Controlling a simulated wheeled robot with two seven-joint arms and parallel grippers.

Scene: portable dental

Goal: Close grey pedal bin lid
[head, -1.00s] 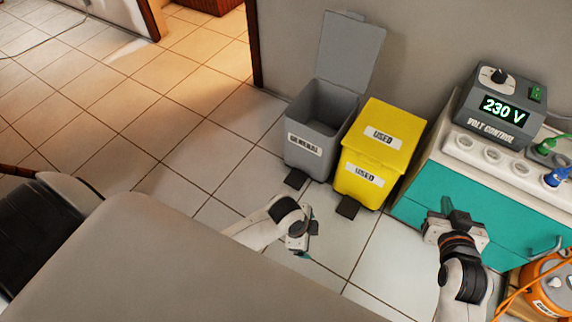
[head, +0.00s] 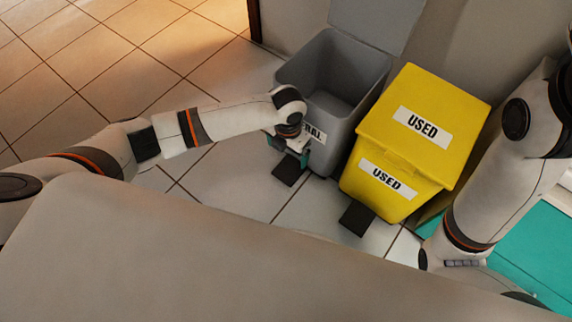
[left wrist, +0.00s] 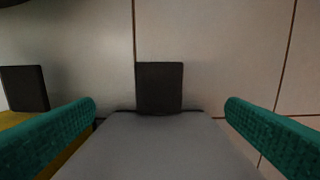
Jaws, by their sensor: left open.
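The grey pedal bin (head: 342,72) stands against the wall with its lid (head: 375,18) raised upright; the lid's top is cut off by the frame. Its black pedal (head: 289,170) sticks out at the floor in front and also shows in the left wrist view (left wrist: 159,87). My left gripper (head: 289,150) is in front of the bin, just above the pedal, covering part of the label. In the left wrist view its teal fingers (left wrist: 160,118) are spread wide with nothing between them, and the bin's grey front (left wrist: 160,145) lies below. My right gripper is not visible; only its arm shows at the right.
A closed yellow bin (head: 410,125) marked USED stands close to the right of the grey bin, with its own black pedal (head: 357,218). A teal cabinet (head: 535,240) is at the right. Tiled floor (head: 215,165) is clear to the left.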

